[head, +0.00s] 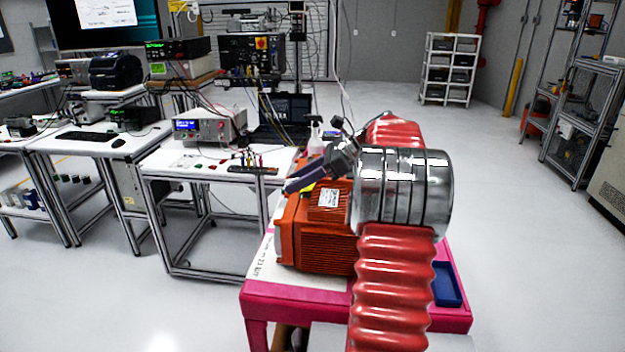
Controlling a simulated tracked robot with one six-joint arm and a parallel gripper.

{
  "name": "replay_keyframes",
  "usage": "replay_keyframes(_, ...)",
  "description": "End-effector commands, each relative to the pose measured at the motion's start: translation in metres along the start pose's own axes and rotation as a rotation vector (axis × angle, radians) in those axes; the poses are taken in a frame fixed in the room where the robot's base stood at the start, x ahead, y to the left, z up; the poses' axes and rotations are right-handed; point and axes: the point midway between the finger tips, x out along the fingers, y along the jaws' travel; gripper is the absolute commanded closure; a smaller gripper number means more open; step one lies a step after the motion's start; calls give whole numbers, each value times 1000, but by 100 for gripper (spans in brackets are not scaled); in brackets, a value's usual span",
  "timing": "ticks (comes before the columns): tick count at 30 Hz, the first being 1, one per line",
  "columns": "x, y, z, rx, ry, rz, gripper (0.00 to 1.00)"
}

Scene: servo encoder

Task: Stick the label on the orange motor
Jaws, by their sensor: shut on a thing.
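The orange motor (318,238) has ribbed sides and sits on the pink-edged cart in front of me. A white printed plate (328,198) lies on its upper face. My gripper (292,187) is above the left part of the motor's top, with its fingers pointing left and slightly down. It is shut on a small yellow piece (308,187), which looks like the label and shows just under the fingers. Most of the yellow piece is hidden, and I cannot tell whether it touches the motor. My arm covers the right side of the motor.
The pink cart (262,300) has a white top and a blue tray (446,284) at its right. A white spray bottle (314,138) shows behind the motor. A workbench (165,165) with instruments and cables stands to the left. The floor at right is clear.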

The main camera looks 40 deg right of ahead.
Motion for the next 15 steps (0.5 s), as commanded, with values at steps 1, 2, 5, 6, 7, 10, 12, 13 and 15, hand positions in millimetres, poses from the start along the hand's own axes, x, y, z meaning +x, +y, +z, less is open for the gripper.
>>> replay_keyframes(1,-14,-4,-8,7,5,-11,81)
replay_keyframes(2,-20,-6,-11,10,8,-17,81)
replay_keyframes(5,-34,-9,-19,18,17,-27,81)
replay_keyframes(6,-38,-9,-20,20,18,-29,81)
replay_keyframes(7,-39,-9,-21,21,19,-30,81)
replay_keyframes(10,-41,-10,-22,22,20,-32,81)
replay_keyframes(12,-41,-10,-22,22,20,-32,81)
replay_keyframes(13,-41,-10,-22,22,20,-32,81)
replay_keyframes(15,-41,-10,-22,22,20,-32,81)
